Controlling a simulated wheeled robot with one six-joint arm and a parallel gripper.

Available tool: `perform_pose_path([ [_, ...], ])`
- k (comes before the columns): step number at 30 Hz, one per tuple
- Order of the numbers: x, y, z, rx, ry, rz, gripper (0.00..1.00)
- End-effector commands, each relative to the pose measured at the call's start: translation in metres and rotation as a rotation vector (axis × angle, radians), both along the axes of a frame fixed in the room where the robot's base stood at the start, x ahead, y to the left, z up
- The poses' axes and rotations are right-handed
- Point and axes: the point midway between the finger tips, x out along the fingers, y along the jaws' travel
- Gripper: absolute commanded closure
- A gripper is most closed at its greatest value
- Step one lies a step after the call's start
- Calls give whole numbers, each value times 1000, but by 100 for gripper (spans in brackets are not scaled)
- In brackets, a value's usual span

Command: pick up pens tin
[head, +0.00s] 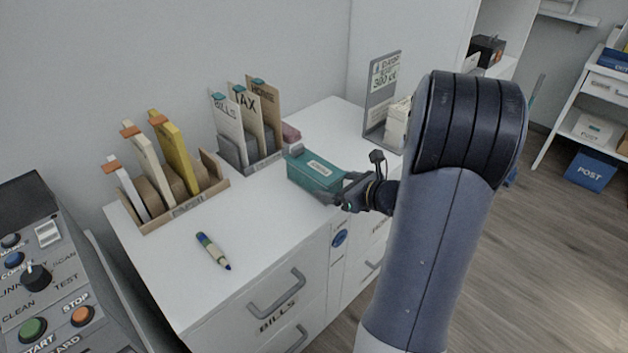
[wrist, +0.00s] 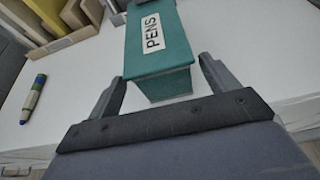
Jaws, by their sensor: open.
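The pens tin (head: 314,170) is a teal box with a white label. It sits on the white desk top near the front edge, and in the wrist view the tin (wrist: 156,40) shows the word PENS. My gripper (head: 352,190) is open at the tin's near right end. In the wrist view my gripper (wrist: 164,78) has one finger on each side of the tin's near end. I cannot tell whether either finger touches it.
A marker (head: 212,250) lies on the desk (head: 262,225) to the left. Two file holders, one with yellow folders (head: 178,155) and one with a TAX card (head: 245,110), stand behind. A grey stand (head: 380,95) is at the right. The desk's front left is mostly clear.

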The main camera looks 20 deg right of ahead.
Motion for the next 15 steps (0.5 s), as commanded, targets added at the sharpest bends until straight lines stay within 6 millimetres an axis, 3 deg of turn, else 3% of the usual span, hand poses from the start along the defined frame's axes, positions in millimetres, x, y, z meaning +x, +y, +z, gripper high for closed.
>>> perform_pose_path([
  [9, 36, 12, -18, -1, 1, 4, 18],
  [15, 47, 15, -21, -1, -1, 2, 18],
])
